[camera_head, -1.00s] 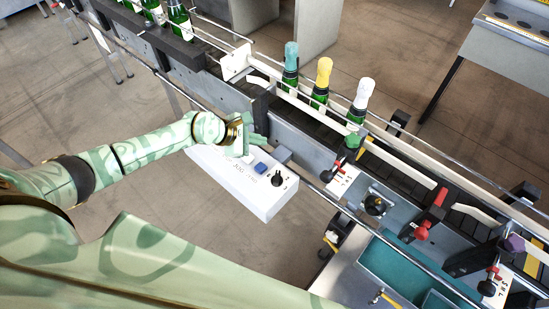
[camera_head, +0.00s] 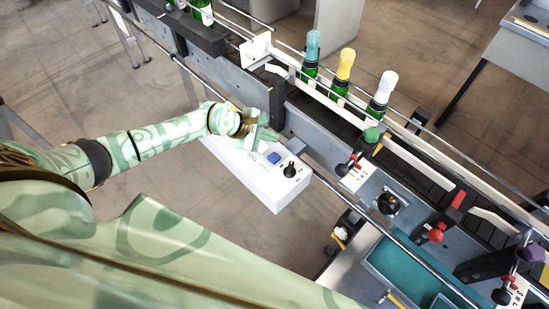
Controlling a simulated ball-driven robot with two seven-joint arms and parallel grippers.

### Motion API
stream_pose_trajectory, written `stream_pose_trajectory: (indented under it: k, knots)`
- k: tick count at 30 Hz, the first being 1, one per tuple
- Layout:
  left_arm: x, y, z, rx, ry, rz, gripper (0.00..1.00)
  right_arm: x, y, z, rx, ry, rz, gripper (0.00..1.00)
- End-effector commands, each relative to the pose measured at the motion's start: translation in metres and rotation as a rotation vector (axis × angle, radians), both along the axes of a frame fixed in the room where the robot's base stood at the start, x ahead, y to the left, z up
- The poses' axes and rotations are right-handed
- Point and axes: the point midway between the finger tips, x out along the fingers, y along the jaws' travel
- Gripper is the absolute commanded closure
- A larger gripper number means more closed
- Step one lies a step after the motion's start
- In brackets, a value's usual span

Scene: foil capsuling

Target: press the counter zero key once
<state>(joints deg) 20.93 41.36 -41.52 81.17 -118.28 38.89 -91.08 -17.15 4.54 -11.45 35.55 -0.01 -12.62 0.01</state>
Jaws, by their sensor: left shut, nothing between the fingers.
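A white control box (camera_head: 270,190) is mounted at the front side of the conveyor. Its top carries a blue key (camera_head: 274,158) and a black knob (camera_head: 290,170). Dark printed lettering shows beside the blue key, too small to read. My left gripper (camera_head: 265,139) is shut and empty, over the back left part of the box. It covers part of the box top, so any key under it is hidden. I cannot tell whether the fingertips touch the box. My right gripper is not in view.
Bottles with teal (camera_head: 313,46), yellow (camera_head: 345,64) and white (camera_head: 386,87) foil tops stand on the conveyor behind the box. A metal rail (camera_head: 325,185) passes the box's right side.

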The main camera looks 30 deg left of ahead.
Motion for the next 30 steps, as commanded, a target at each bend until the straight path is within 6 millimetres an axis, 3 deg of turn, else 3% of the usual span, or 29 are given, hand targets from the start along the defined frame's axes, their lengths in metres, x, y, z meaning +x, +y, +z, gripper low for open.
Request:
stream_pose_trajectory:
  k: [3, 12, 30]
  knots:
    - [0.000, -0.001, -0.023, -0.001, 0.002, -0.001, 1.00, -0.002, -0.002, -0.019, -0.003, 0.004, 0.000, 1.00]
    - [0.000, 0.000, -0.062, 0.000, 0.002, 0.000, 1.00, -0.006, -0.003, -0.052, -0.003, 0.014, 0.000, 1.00]
    - [0.000, 0.000, -0.066, 0.000, 0.000, 0.000, 1.00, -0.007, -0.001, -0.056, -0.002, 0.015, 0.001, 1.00]
